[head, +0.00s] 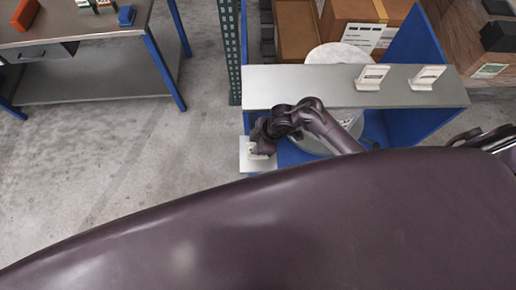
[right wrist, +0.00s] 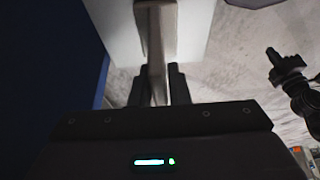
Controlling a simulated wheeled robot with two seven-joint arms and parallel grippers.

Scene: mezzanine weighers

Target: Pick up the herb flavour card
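Two white card stands, one (head: 371,77) and another (head: 427,77) to its right, stand on a grey shelf top in the head view; their print is too small to read. My right gripper (head: 260,147) is low over a small white plate (head: 245,165) at the shelf's left end. In the right wrist view, a thin pale thing (right wrist: 156,45), seen edge-on, lies between the two dark fingers (right wrist: 158,88). It may be a card stand; I cannot tell its flavour or whether both fingers touch it. My left gripper is not in view.
The grey shelf top (head: 300,88) has blue side panels and a round pale drum under it. Brown boxes (head: 350,15) stand behind. A workbench (head: 80,25) with small items is at the upper left. Bare concrete floor lies between.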

